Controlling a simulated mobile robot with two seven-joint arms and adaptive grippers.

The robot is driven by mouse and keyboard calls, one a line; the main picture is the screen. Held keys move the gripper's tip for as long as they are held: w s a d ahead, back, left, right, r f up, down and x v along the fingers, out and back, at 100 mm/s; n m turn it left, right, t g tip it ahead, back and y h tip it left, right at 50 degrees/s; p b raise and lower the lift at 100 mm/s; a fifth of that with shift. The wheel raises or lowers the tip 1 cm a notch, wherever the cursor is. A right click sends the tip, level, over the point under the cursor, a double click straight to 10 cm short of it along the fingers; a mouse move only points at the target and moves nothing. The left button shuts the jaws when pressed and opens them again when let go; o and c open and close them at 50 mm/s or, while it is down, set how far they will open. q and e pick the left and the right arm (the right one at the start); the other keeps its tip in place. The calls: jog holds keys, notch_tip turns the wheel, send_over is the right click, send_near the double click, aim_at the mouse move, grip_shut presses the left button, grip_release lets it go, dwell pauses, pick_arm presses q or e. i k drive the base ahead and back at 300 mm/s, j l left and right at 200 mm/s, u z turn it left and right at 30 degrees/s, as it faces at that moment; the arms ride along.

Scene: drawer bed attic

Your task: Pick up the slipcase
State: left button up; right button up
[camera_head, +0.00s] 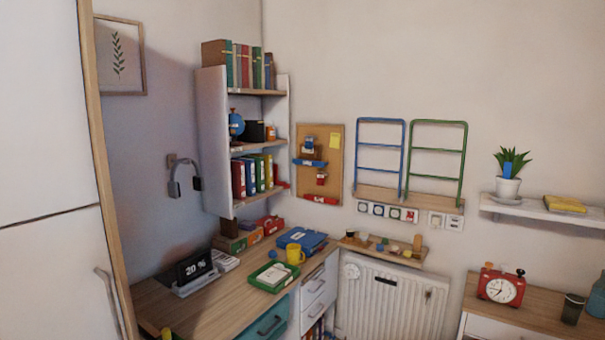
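I cannot tell for certain which thing is the slipcase. A brown box-like block (213,54) stands upright at the left end of a row of books (250,66) on top of the wall shelf, and it may be the slipcase. A small black box (256,131) stands on the shelf level below. Several coloured binders (252,175) stand upright on the lower shelf level. Neither of my grippers shows in this view.
The wall shelf (212,140) hangs above a wooden desk (226,308). A green tray (273,275), a yellow mug (295,253) and a blue folder (303,238) lie on the desk. A tall white door (45,190) borders the left. A red clock (501,287) stands at the right.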

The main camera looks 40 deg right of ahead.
aim_at(255, 131)
jog(key=z, duration=1.15)
